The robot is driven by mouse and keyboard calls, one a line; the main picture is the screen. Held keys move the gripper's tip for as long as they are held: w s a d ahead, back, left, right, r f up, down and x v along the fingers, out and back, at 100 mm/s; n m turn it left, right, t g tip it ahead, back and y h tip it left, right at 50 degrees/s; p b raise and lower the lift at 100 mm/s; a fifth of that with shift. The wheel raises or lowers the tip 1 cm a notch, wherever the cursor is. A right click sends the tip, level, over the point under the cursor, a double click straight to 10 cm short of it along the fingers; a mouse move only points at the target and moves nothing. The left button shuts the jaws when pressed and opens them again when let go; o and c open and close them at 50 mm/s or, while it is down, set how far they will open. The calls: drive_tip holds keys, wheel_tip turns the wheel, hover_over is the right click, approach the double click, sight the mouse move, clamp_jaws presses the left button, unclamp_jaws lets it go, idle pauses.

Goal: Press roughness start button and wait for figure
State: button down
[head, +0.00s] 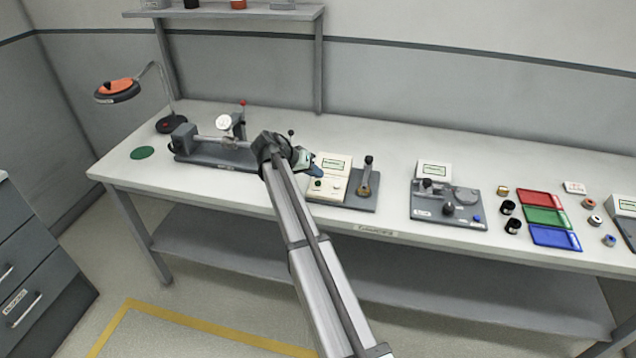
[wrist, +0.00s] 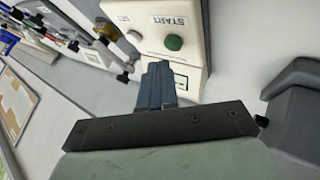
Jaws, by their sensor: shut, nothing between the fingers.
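The cream tester box (head: 328,190) stands on a dark base plate on the bench, with a small display (head: 335,163) on its upper part. In the wrist view the cream box (wrist: 197,48) carries a round green button (wrist: 173,43) beside a START label (wrist: 170,21). My gripper (head: 317,172) is shut and empty, at the left side of the tester. In the wrist view its closed fingertips (wrist: 159,68) lie just below the green button and partly cover the display (wrist: 181,82). I cannot tell whether they touch the box.
A bench instrument with a dial (head: 223,122) stands left of my gripper. A brass-coloured fixture (head: 366,178) stands right of the tester on the same plate. Further right are another instrument (head: 448,204) and red, green and blue trays (head: 556,238). The bench front is clear.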

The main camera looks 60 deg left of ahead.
sight(315, 183)
drive_tip(key=shift+f, duration=0.2)
idle(0.4)
drive_tip(key=shift+f, duration=0.25)
drive_tip(key=shift+f, duration=0.5)
idle(0.9)
drive_tip(key=shift+r, duration=0.1)
idle(0.3)
drive_tip(key=shift+r, duration=0.85)
drive_tip(key=shift+r, duration=2.5)
